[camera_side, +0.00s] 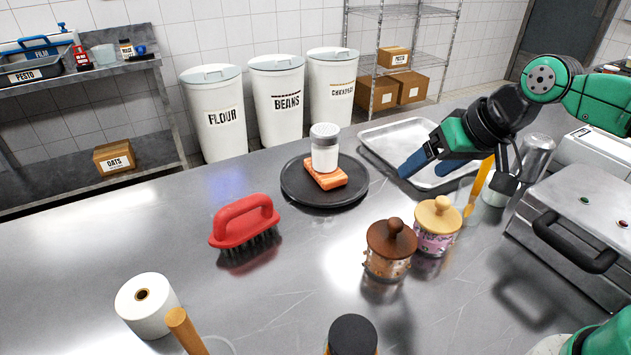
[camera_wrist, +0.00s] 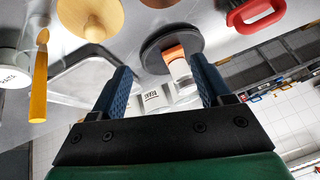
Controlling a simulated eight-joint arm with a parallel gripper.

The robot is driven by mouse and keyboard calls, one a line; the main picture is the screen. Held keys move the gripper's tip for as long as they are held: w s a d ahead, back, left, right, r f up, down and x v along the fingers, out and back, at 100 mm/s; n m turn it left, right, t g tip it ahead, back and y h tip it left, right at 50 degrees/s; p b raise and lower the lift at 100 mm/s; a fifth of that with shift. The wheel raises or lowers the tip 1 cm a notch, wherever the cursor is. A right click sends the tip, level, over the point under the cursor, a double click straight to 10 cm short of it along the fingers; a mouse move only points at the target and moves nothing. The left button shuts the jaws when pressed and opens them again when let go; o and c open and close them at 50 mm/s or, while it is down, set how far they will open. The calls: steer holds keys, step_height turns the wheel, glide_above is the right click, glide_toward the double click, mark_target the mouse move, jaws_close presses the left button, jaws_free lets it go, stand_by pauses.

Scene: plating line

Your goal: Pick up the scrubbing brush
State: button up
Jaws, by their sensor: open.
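The scrubbing brush (camera_side: 244,225) has a red handle and dark bristles. It rests bristles down on the steel counter, left of the black plate in the side view. In the wrist view the brush (camera_wrist: 255,14) shows at the top right, partly cut off by the frame edge. My gripper (camera_side: 408,170) is open and empty, up at the right over the metal tray, well apart from the brush. In the wrist view my gripper (camera_wrist: 160,72) shows two blue fingers spread wide with nothing between them touching either finger.
A black plate (camera_side: 293,191) holds a salmon piece (camera_side: 327,176) and a shaker (camera_side: 324,150). A metal tray (camera_side: 380,139), a brown jar (camera_side: 389,252) and a yellow-lidded jar (camera_side: 437,228) stand right of it. A white roll (camera_side: 147,306) stands front left. Counter around the brush is clear.

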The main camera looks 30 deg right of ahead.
steer(key=w+a+r+m+g+y, duration=0.1)
steer(key=w+a+m+g+y, duration=0.15)
steer(key=w+a+m, duration=0.35)
steer(key=m+g+y, duration=0.1)
steer(key=m+y, duration=0.1)
steer(key=y, duration=0.2)
glide_toward(254, 197)
steer(key=w+a+f+m+g+y, duration=0.1)
steer(key=f+m, duration=0.1)
steer(key=w+a+f+m+g+y, duration=0.1)
steer(key=g+y, duration=0.1)
steer(key=w+a+f+m+g+y, duration=0.1)
steer(key=f+m+y, duration=0.1)
steer(key=shift+f+m, duration=0.3)
steer(key=shift+s+a+f+m+g, duration=0.15)
steer(key=shift+a+f+m+g, duration=0.15)
steer(key=shift+f, duration=0.1)
steer(key=shift+y, duration=0.25)
steer(key=shift+x, duration=2.8)
jaws_close()
